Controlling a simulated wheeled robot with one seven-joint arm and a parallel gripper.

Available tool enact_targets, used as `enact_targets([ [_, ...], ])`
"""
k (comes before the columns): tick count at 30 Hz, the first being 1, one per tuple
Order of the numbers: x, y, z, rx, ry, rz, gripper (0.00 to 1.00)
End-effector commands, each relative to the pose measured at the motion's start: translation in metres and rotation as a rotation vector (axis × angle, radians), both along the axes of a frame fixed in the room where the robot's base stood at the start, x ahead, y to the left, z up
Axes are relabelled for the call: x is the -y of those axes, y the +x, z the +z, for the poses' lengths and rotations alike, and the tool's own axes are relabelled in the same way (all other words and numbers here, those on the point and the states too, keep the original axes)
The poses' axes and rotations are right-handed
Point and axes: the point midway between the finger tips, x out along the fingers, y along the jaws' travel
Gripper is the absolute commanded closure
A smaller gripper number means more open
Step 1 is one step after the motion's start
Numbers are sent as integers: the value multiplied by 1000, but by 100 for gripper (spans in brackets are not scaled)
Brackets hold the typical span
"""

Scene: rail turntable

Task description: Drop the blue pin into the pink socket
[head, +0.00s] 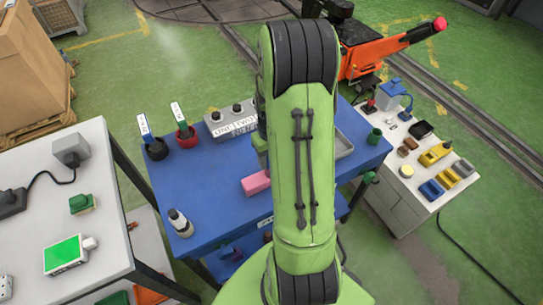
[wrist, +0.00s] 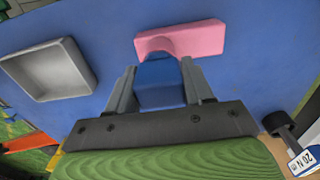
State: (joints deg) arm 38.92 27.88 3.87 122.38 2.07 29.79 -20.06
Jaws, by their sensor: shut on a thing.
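The pink socket (head: 256,183) is a small block on the blue table (head: 215,190), just left of my arm in the head view. It also shows near the top of the wrist view (wrist: 200,38). My gripper (wrist: 158,75) is shut on the blue pin (wrist: 160,88), which sits between its two grey fingers. The pin's far end overlaps the near left part of the socket in the wrist view, where a rounded darker pink patch shows. I cannot tell whether the pin touches or enters the socket. My arm hides the pin in the head view.
A grey tray (wrist: 48,72) lies on the table. A red bowl (head: 186,138), a black bowl (head: 157,150), a knobbed grey box (head: 232,122) and a bottle (head: 180,222) stand around the socket. White tables (head: 60,215) (head: 408,180) flank the blue one.

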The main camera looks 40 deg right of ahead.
Motion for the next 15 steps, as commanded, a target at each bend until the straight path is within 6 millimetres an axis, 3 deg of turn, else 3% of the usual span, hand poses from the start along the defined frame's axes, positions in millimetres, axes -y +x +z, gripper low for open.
enact_targets([
  [1,0,0,-2,0,0,0,85],
  [2,0,0,-2,0,0,0,46],
  [7,0,0,-1,0,0,0,20],
  [15,0,0,0,0,0,0,19],
])
